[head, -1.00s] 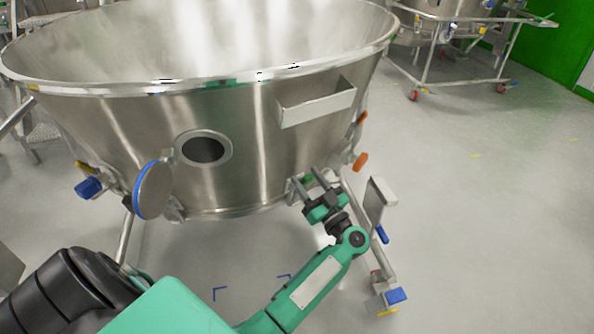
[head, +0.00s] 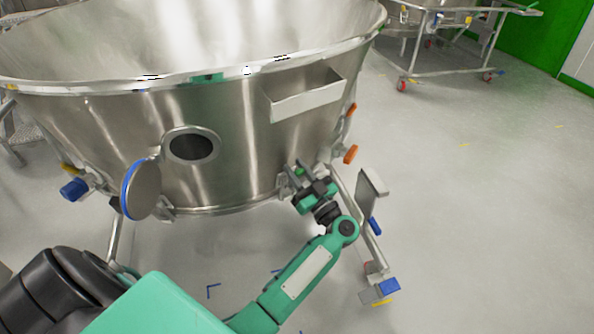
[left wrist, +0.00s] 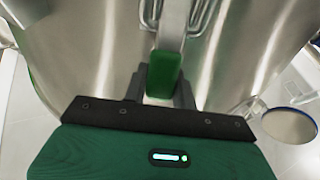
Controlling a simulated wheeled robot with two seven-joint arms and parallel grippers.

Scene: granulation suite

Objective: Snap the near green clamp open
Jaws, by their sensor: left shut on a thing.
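The near green clamp (left wrist: 164,73) shows in the left wrist view as a green handle on a steel bracket against the bowl wall. In the head view only a small green bit of it (head: 300,170) shows, at the bowl's lower right edge. My left gripper (left wrist: 160,88) is shut on the green handle, with one dark finger on each side. In the head view my left gripper (head: 299,173) reaches up to the bowl's lower rim. The large steel bowl (head: 240,150) carries the clamp. My right gripper is not in view.
A round port (head: 192,147) and its open, blue-edged lid (head: 142,190) are left of my gripper. Orange handles (head: 350,154) and a grey plate (head: 372,183) are close on the right. Another wheeled frame (head: 445,75) stands behind. The floor at right is clear.

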